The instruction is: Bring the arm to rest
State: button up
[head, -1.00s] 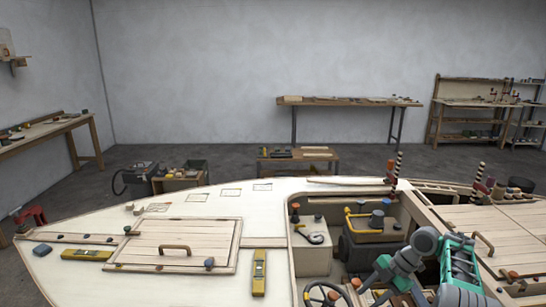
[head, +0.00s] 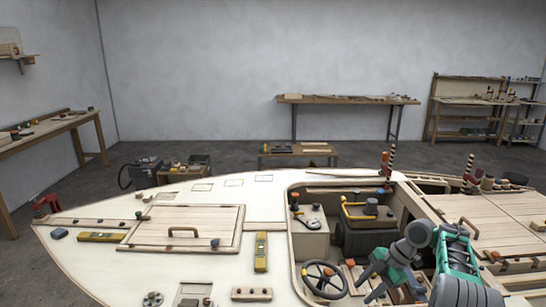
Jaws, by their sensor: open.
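My arm reaches in from the lower right of the head view, with green and grey links bent over the cockpit opening of the plywood hull (head: 268,222). My gripper (head: 367,287) is at the end of the arm, pointing down and left, right of the steering wheel (head: 325,279). Its jaws are open and I see nothing between them. Whether the fingers touch anything in the cockpit cannot be told from this view.
A hatch with a handle (head: 184,231) and two yellow levels (head: 261,251) (head: 102,237) lie on the deck. An engine box with a yellow rail (head: 364,212) stands in the cockpit. Striped posts (head: 390,158) rise behind. Workbenches (head: 345,99) line the walls.

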jog(key=s+a+r+m+t+h+b, duration=0.2)
jog(key=s+a+r+m+b, duration=0.3)
jog(key=a+r+m, duration=0.6)
jog(key=s+a+f+m+h+b, duration=0.1)
jog(key=s+f+m, duration=0.3)
jog(key=s, duration=0.7)
jog(key=s+a+f+m+h+b, duration=0.1)
jog(key=s+f+m+h, duration=0.1)
jog(key=s+f+m, duration=0.2)
jog(key=s+m, duration=0.3)
jog(key=s, duration=0.3)
jog(key=shift+s+t+h, duration=0.4)
